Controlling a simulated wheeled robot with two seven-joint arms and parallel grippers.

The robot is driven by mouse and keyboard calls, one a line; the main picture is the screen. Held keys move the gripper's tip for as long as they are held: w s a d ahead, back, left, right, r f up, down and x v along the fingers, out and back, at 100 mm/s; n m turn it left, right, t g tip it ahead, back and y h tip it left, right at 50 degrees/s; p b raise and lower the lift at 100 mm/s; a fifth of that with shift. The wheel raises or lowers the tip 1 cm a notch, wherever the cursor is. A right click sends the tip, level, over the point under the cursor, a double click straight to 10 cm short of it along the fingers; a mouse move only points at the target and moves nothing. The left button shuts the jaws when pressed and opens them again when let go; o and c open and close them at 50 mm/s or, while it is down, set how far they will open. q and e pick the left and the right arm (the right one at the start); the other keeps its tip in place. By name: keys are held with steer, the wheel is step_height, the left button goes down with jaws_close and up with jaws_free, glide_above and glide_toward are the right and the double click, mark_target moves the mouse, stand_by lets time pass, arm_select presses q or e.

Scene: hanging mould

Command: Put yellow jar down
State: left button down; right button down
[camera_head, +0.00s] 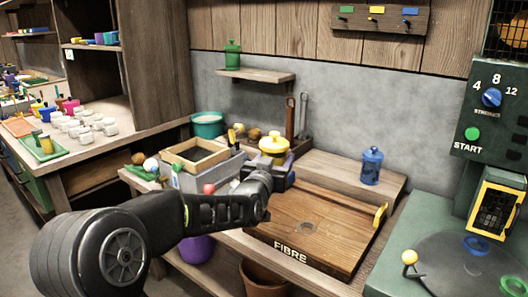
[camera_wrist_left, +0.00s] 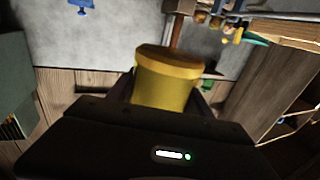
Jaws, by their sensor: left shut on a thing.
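The yellow jar (camera_head: 274,147) is in my left gripper (camera_head: 268,172), above the back left part of the wooden FIBRE board. Its round lid and knob show in the head view, and its lower part is hidden by the gripper. In the left wrist view the yellow jar (camera_wrist_left: 168,80) fills the space between the fingers. My left gripper is shut on it. I cannot tell how far the jar is above the surface. My right gripper is in neither view.
The FIBRE board (camera_head: 310,228) has a clear top. A blue jar (camera_head: 371,166) stands on the ledge behind it. A wooden box (camera_head: 201,157) and a teal bowl (camera_head: 207,125) are to the left. A green jar (camera_head: 233,54) stands on the wall shelf (camera_head: 256,76). A green machine (camera_head: 490,110) is at right.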

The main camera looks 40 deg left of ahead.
arm_select(q)
steer(key=w+d+f+m+h+p, duration=0.25)
steer(key=d+p, duration=0.45)
steer(key=d, duration=0.5)
steer(key=s+d+f+h+p, duration=0.2)
steer(key=d+f+p, duration=0.1)
steer(key=d, duration=0.4)
steer(key=s+d+f+m+t+h+p, duration=0.1)
steer(key=d+f+p, duration=0.2)
steer(key=d, duration=0.5)
steer(key=shift+s+h+p, duration=0.35)
steer(key=shift+s, duration=0.05)
steer(key=shift+w+r, duration=0.1)
